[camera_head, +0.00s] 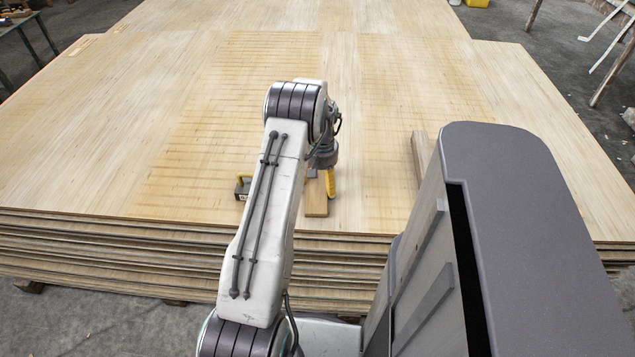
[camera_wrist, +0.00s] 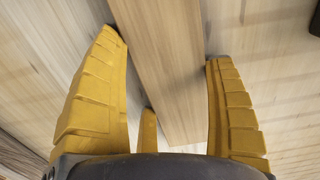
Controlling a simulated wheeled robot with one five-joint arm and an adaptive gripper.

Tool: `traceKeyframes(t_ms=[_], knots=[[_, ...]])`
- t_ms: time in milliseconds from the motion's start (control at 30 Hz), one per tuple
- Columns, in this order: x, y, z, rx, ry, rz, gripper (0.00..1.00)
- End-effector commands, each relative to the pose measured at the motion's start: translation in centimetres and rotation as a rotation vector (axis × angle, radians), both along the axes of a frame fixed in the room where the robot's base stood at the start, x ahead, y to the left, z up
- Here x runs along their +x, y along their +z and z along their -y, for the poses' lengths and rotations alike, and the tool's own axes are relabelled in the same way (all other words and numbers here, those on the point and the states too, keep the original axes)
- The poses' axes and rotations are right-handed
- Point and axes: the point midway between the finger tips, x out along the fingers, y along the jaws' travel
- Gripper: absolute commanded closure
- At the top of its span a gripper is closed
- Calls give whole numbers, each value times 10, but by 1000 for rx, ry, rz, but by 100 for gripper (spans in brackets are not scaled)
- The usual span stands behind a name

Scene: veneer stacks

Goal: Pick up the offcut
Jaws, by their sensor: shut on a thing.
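The offcut (camera_head: 316,198) is a short, pale wooden block at the front part of the veneer stack in the head view. In the wrist view the offcut (camera_wrist: 168,75) runs lengthwise between the yellow fingers. My gripper (camera_head: 329,183) points down over it, and its fingers (camera_wrist: 165,47) are shut on the block's two long sides. My arm hides part of the block in the head view. I cannot tell whether the block is clear of the sheet below.
The wide veneer stack (camera_head: 150,150) fills the middle. A small dark and yellow tool (camera_head: 242,188) lies left of the offcut. Another wooden piece (camera_head: 421,155) lies to the right, partly behind my body. The sheet beyond is clear.

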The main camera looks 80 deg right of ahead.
Motion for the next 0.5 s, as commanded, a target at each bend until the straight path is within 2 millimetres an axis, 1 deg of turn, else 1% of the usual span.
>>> traceKeyframes(t_ms=[267,367,467,500], knots=[[0,5,1,-2,0,0,57],[0,12,1,-3,0,0,57],[0,24,1,-4,0,-1,57],[0,31,1,-5,0,0,57]])
